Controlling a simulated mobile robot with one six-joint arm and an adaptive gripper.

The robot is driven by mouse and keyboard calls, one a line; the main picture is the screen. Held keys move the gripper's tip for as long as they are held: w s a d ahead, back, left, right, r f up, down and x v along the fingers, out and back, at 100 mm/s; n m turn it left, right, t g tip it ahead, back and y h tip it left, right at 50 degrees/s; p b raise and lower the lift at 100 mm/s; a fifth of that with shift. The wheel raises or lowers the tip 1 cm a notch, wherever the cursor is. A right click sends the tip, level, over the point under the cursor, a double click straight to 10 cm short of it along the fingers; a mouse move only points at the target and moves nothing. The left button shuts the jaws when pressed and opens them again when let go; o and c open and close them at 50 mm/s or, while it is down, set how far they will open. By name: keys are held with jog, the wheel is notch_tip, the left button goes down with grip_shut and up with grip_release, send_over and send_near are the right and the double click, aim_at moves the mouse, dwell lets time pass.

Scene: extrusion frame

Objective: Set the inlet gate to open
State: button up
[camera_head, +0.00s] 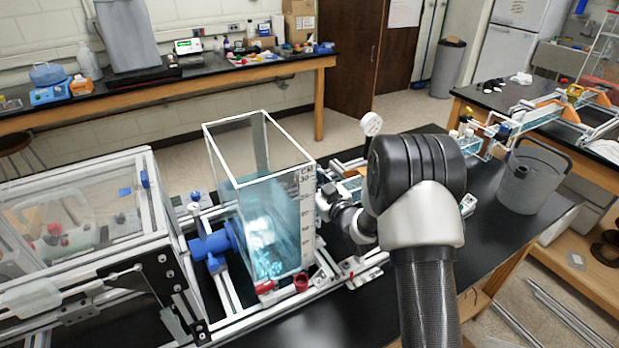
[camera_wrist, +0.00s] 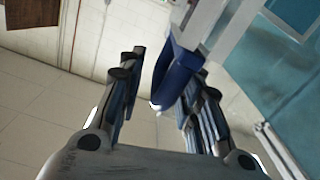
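A blue curved handle (camera_wrist: 175,78) hangs from a pale grey plate (camera_wrist: 205,25) in the wrist view; this looks like the inlet gate's handle, though no label shows. My gripper (camera_wrist: 165,85) is open, with one finger on each side of the handle. The handle sits closer to the right finger; I cannot tell whether they touch. In the head view my arm hides the gripper's tips and the handle. A clear tank (camera_head: 270,220) with blue water stands left of my arm, with a level scale on its right edge.
A blue pipe (camera_head: 212,244) joins the tank's left side to a framed clear box (camera_head: 90,215). A gauge (camera_head: 371,124) stands behind my arm. A grey bucket (camera_head: 531,180) is on the black table to the right.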

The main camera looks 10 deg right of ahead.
grip_shut()
jog(key=shift+r, duration=0.1)
dwell(0.4)
notch_tip(320, 180, up, 5)
jog(key=shift+r+p, duration=0.1)
jog(key=shift+p, duration=0.7)
jog(key=shift+d, duration=0.1)
grip_release()
jog(key=shift+f, duration=0.2)
jog(key=shift+o, duration=0.5)
